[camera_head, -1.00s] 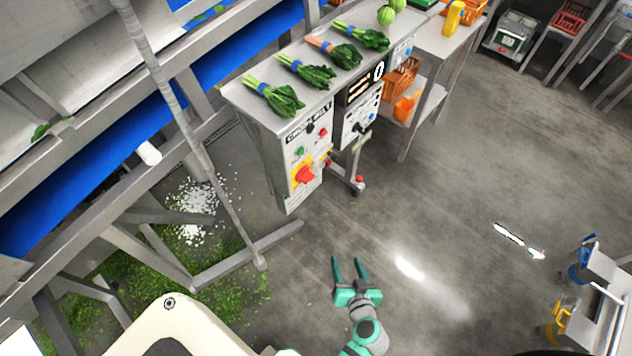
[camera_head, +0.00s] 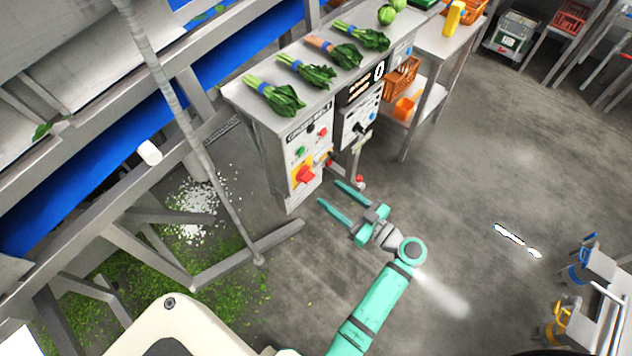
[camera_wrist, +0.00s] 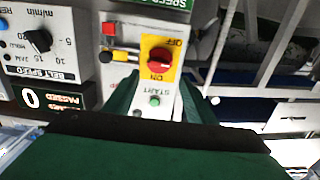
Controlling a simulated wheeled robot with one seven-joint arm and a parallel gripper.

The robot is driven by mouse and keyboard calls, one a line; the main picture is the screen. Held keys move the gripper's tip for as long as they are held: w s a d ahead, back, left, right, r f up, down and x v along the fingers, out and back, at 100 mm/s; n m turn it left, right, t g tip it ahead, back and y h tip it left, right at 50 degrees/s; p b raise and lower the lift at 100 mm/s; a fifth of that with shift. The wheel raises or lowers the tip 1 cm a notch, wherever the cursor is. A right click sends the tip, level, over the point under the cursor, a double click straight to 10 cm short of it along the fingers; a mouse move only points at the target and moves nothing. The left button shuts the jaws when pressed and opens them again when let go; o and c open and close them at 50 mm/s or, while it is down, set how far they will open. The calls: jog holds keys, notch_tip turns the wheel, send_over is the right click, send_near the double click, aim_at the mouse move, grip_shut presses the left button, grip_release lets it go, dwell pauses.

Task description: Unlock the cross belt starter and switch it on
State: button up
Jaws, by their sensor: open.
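The cross belt starter (camera_head: 308,150) is a pale grey panel on the cabinet end below the bench. Its red rotary switch (camera_head: 304,175) sits on a yellow plate; in the wrist view the switch (camera_wrist: 159,57) lies between OFF and ON marks, its setting unclear. A green START button (camera_wrist: 154,101) is beside the plate. Small red and yellow parts (camera_wrist: 106,55) sit at the plate's side; I cannot tell if they are a lock. My gripper (camera_head: 329,193) is open and empty, apart from the panel, fingers pointing toward it. Its fingers (camera_wrist: 157,85) flank the switch area in the wrist view.
A belt speed panel (camera_head: 359,122) with a black knob (camera_wrist: 38,40) adjoins the starter. Leafy greens (camera_head: 275,97) lie on the bench top. A slanted pole (camera_head: 190,130) and metal frame stand at left. The floor (camera_head: 450,190) at right is mostly clear.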

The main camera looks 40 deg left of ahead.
aim_at(312, 179)
jog(key=a, duration=0.7)
jog(key=shift+w+a, duration=0.2)
jog(key=shift+w, duration=0.15)
jog(key=c, duration=1)
